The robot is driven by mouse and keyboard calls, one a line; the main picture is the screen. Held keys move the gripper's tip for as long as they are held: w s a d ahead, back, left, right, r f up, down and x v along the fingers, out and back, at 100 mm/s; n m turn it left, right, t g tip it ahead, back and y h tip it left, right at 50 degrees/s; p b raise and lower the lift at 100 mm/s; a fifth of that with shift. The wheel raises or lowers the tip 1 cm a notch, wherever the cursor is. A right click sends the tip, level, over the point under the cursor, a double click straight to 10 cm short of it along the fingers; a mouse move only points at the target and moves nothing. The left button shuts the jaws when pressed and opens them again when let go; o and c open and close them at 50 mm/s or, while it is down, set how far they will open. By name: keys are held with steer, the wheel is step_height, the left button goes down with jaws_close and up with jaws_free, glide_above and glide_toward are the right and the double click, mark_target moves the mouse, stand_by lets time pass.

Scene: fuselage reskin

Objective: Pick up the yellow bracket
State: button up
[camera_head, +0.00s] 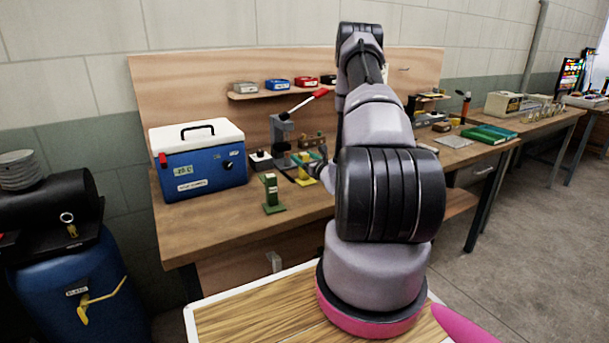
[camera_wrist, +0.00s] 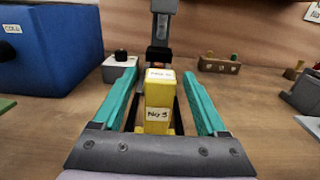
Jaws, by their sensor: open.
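The yellow bracket (camera_wrist: 159,97) stands upright on the wooden workbench. It carries white labels, and the front one reads "No 3". In the wrist view my gripper (camera_wrist: 162,90) is open, with one teal finger on each side of the bracket and a gap at each side. In the head view the yellow bracket (camera_head: 304,165) is partly hidden by my gripper (camera_head: 308,172), which reaches in low over the bench. My arm hides part of the bench to the right.
A blue cooler box (camera_head: 198,160) stands on the left. A green bracket (camera_head: 272,193) stands near the front edge. A grey press with a red-handled lever (camera_head: 281,133) is behind the yellow bracket. A small white box with a black knob (camera_wrist: 120,66) is back left. Bare bench (camera_head: 222,220) lies front left.

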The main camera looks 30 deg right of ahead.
steer(key=shift+w, duration=1.2)
jaws_close()
stand_by(0.5)
